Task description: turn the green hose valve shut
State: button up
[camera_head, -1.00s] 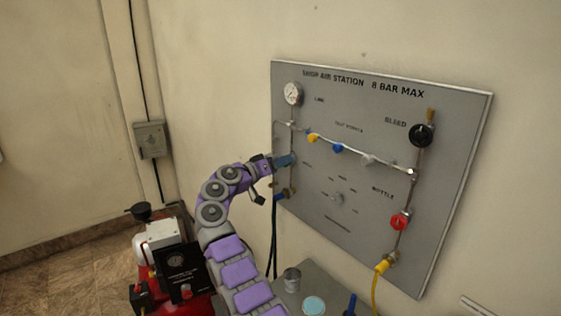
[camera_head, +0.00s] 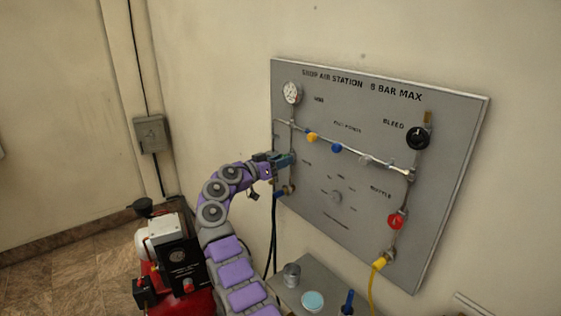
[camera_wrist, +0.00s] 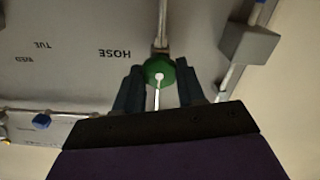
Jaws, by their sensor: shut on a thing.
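The green hose valve (camera_wrist: 151,71) is a round green knob with a pale centre, on a pipe beside the upside-down HOSE lettering in the wrist view. My gripper (camera_wrist: 160,68) is shut on it, one dark finger on each side. In the head view my gripper (camera_head: 284,159) is at the left side of the grey panel (camera_head: 330,225). It hides the green valve there.
A table (camera_head: 318,272) with a can (camera_head: 291,275) stands below. A red machine (camera_head: 190,299) is beside my arm.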

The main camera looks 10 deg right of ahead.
jog(key=shift+a+f, duration=0.1)
jog(key=shift+f, duration=0.2)
jog(key=o, duration=0.9)
jog(key=shift+w, duration=0.2)
jog(key=shift+o, duration=0.8)
jog(key=shift+s+r, duration=0.1)
jog(key=shift+r, duration=0.05)
jog(key=p+v, duration=0.2)
jog(key=v, duration=1.5)
jog(key=shift+a+p, duration=0.25)
jog(key=shift+p, duration=0.1)
